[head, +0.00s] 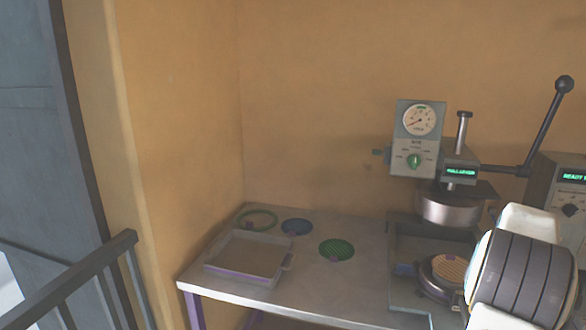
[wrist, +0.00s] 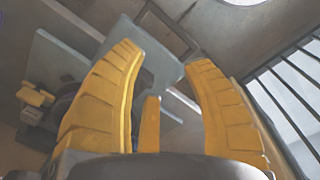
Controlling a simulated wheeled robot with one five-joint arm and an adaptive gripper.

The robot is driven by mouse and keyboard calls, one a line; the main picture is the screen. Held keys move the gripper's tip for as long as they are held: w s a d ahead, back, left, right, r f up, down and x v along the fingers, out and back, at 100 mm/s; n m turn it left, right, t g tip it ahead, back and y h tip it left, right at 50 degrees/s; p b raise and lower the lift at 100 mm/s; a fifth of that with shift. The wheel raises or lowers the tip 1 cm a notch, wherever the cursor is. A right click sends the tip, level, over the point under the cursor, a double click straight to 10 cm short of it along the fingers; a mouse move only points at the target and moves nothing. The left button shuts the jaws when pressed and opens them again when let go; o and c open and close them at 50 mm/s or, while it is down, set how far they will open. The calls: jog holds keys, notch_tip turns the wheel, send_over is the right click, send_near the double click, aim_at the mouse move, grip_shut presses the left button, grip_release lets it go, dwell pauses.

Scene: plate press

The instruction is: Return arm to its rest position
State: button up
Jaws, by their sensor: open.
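My gripper (wrist: 160,60) shows in the wrist view. Its yellow fingers are spread apart with nothing between them. In the head view, a white and dark grey part of my arm covers the lower right corner, in front of the press; the gripper itself is not seen there. The plate press (head: 447,208) stands on the right of the table, with a gauge box and a metal cylinder head raised above its base. An orange-yellow patterned plate (head: 449,268) lies on the round base under the head. The press lever (head: 545,125) points up to the right.
The table (head: 330,290) holds a shallow empty-looking tray (head: 228,279), a green ring (head: 258,219), a blue disc (head: 297,227) and a green disc (head: 337,249). A control box (head: 562,180) stands at the right edge. A railing (head: 80,290) is at lower left; walls enclose the back.

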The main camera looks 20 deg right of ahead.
jog(key=s+a+f+m+y, duration=0.1)
jog(key=s+a+f+m, duration=0.15)
jog(key=a+m, duration=0.4)
jog(key=s+a+f+m, duration=0.1)
jog(key=a+f+m, duration=0.2)
jog(key=a+m, duration=0.3)
jog(key=a+r+n+t, duration=0.1)
jog(key=a+r+n, duration=0.2)
jog(key=a, duration=0.6)
jog(key=w+a+r+n+t+p, duration=0.1)
jog(key=a+r+n, duration=0.2)
jog(key=a, duration=0.6)
jog(key=a+r+n+t+p, duration=0.1)
jog(key=a+r+n, duration=0.2)
jog(key=a, duration=0.6)
jog(key=shift+w+r+h, duration=0.3)
jog(key=shift+w+r, duration=0.05)
jog(key=shift+r, duration=0.1)
